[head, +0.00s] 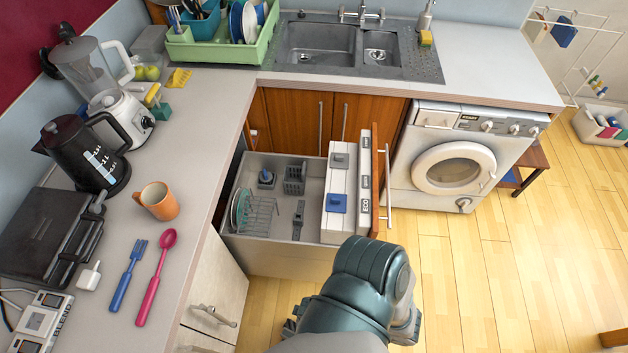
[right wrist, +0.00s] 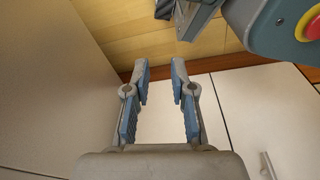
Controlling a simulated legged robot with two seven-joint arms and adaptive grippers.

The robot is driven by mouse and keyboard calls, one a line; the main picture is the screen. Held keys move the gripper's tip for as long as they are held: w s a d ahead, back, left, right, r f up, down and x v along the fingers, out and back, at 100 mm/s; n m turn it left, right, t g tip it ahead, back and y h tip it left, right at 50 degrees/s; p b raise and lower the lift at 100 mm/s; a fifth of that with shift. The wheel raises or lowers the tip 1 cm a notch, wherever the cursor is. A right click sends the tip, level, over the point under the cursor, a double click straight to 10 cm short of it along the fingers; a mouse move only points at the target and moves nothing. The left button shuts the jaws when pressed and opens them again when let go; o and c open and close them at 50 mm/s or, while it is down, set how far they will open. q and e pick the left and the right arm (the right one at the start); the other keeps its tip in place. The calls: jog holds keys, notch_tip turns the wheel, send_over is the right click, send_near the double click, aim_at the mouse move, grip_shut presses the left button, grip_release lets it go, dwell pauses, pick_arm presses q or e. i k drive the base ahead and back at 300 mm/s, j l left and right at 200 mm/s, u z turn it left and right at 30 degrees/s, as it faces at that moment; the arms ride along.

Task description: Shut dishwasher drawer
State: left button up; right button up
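The dishwasher drawer (head: 278,258) is pulled out below the counter in the head view, with its front panel (head: 378,178) and handle bar (head: 387,180) on the right side. Inside are a grey dish rack (head: 262,215), a small basket (head: 295,179) and a blue-lidded compartment (head: 337,204). My right gripper (right wrist: 159,72) is open and empty in the right wrist view, over pale panels and a wooden strip. Its distance from the drawer cannot be told. One of my grey-teal links (head: 365,285) covers the floor near the drawer's lower right corner in the head view. No left gripper fingers are clearly visible.
A washing machine (head: 458,160) stands right of the drawer. The counter (head: 205,180) runs along the left, with a mug (head: 158,200), kettle (head: 85,150) and blue fork (head: 127,275) on it.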

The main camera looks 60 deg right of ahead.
aim_at(256, 228)
jog(key=k+l+z, duration=0.1)
jog(key=k, duration=0.45)
jog(key=k+l, duration=0.15)
jog(key=k, duration=0.45)
jog(key=z, duration=1.65)
